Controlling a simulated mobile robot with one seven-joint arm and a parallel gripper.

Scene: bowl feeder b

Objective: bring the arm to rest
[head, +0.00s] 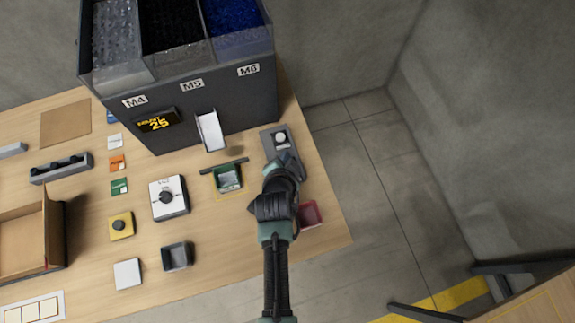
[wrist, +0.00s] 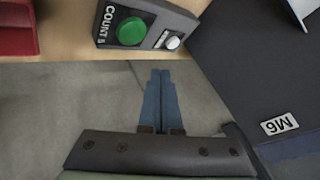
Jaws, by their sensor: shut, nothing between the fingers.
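My arm reaches up from the bottom of the head view and ends over the right edge of the table (head: 335,236). My gripper (wrist: 161,72) shows in the wrist view with its two blue fingers together and nothing between them. Behind the fingers, the wrist view shows grey floor beside the table edge. In the head view the fingers are hard to make out; my wrist partly covers a grey button box (head: 268,137). The wrist view shows that box with a green button (wrist: 131,31), a "COUNT 5" label and a white knob (wrist: 172,43). The gripper appears apart from it.
A dark feeder (head: 215,105) with bins M4, M5 and M6 stands behind, its display reading 25. A small tray (head: 227,191) sits below its white chute (head: 210,131). A red tray (head: 311,214) lies beside my arm. A dial box (head: 180,210) is left.

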